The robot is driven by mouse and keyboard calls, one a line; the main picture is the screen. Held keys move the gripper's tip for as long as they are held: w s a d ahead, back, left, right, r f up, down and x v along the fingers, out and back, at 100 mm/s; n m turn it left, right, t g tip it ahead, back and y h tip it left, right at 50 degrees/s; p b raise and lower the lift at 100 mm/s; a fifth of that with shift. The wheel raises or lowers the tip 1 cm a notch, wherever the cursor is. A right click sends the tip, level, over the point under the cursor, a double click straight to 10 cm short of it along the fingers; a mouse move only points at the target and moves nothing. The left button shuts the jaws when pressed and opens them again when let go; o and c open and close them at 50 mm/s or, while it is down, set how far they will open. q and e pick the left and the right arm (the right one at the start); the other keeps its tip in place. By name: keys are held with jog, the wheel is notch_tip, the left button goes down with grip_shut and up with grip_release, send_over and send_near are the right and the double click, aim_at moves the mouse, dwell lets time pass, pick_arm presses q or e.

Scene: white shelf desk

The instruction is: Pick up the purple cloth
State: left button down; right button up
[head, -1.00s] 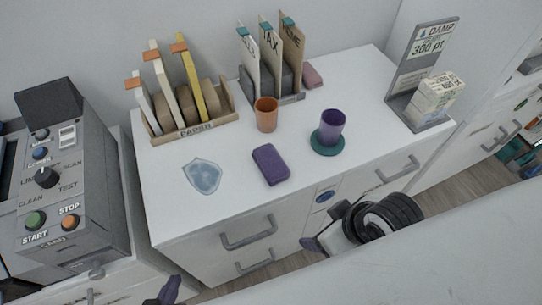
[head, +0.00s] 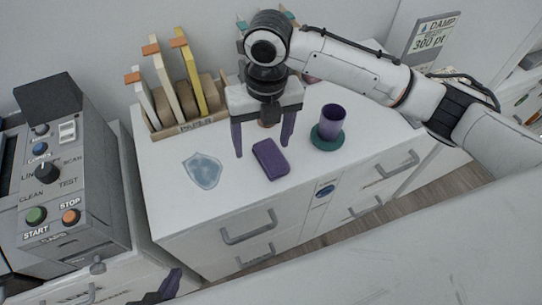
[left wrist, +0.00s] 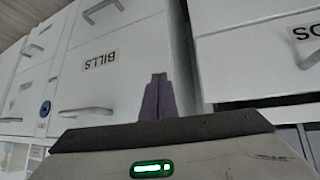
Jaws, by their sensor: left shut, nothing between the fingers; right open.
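The purple cloth (head: 270,160) is a small folded pad lying flat on the white desk top, near its front edge. My right gripper (head: 262,148) is above and just behind the cloth, pointing down, with its two purple fingers spread wide and nothing between them. Whether the fingertips touch the desk, I cannot tell. My left gripper (head: 165,290) is at the bottom edge of the head view, low in front of the desk. In the left wrist view its fingers (left wrist: 157,97) are together and empty, facing drawer fronts.
A purple cup (head: 332,120) stands on a green coaster (head: 327,144) right of the cloth. A blue shield-shaped mat (head: 203,171) lies to the left. A paper organizer (head: 183,128) stands behind. A grey machine (head: 75,180) is at far left. My right arm hides the back right.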

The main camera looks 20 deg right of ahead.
aim_at(271, 155)
jog(key=d+f, duration=0.1)
jog(key=f, duration=0.1)
jog(key=w+f+n, duration=0.1)
jog(key=f, duration=0.2)
jog(key=w+d+f+n, duration=0.1)
jog(key=f, duration=0.2)
jog(key=shift+d+h, duration=0.35)
jog(key=shift+h, duration=0.05)
jog(key=shift+r, duration=0.1)
jog(key=c, duration=1.1)
